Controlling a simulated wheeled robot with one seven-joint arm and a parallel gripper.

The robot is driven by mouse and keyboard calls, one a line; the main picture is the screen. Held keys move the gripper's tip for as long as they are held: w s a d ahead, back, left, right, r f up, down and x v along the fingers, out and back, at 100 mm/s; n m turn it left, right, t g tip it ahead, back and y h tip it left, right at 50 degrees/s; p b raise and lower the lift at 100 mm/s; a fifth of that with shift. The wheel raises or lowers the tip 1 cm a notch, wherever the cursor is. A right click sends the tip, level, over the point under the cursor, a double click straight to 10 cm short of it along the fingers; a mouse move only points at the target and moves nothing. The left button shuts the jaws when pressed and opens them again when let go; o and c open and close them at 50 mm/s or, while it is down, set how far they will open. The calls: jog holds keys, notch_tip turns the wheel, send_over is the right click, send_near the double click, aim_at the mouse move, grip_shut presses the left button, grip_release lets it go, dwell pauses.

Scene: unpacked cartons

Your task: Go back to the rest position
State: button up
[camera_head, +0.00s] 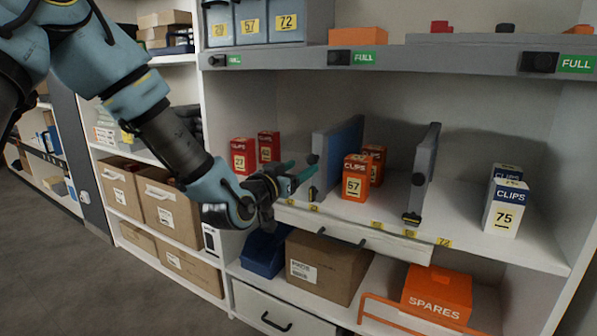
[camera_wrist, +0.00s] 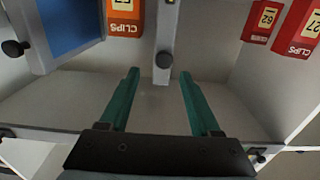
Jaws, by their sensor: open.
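My gripper (camera_head: 294,172) is at the front of the middle shelf, left of the left grey divider in the head view. Its two teal fingers are spread with nothing between them.
Red CLIPS boxes (camera_head: 243,156) stand behind my gripper. The left divider (camera_head: 322,165) is close to its right. Orange CLIPS boxes (camera_head: 356,178), the right divider (camera_head: 424,170) and white-blue CLIPS boxes (camera_head: 504,208) stand farther right. Open floor (camera_head: 50,260) lies left.

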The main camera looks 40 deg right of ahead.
jog(key=shift+a, duration=0.1)
dwell(0.5)
jog(key=w+a+f+n+t+y, duration=0.1)
jog(key=w+a+f+n+y, duration=0.1)
jog(key=w+a+f+y, duration=0.65)
jog(key=w+a+n+t+y, duration=0.15)
jog(key=w+a, duration=0.45)
jog(key=a, duration=0.7)
jog(key=a+f+n+g+y, duration=0.2)
jog(key=a+n+y, duration=0.35)
jog(key=a, duration=1.65)
jog(key=s+a+n+g+y, duration=0.25)
jog(key=s+a+n, duration=0.25)
jog(key=s+a, duration=0.55)
notch_tip(320, 180, up, 20)
jog(key=w+a+p, duration=0.1)
jog(key=p, duration=1.9)
jog(key=shift+w+a+r+g+h, duration=0.2)
jog(key=shift+a+g+h, duration=0.1)
jog(key=shift+g+h, duration=0.1)
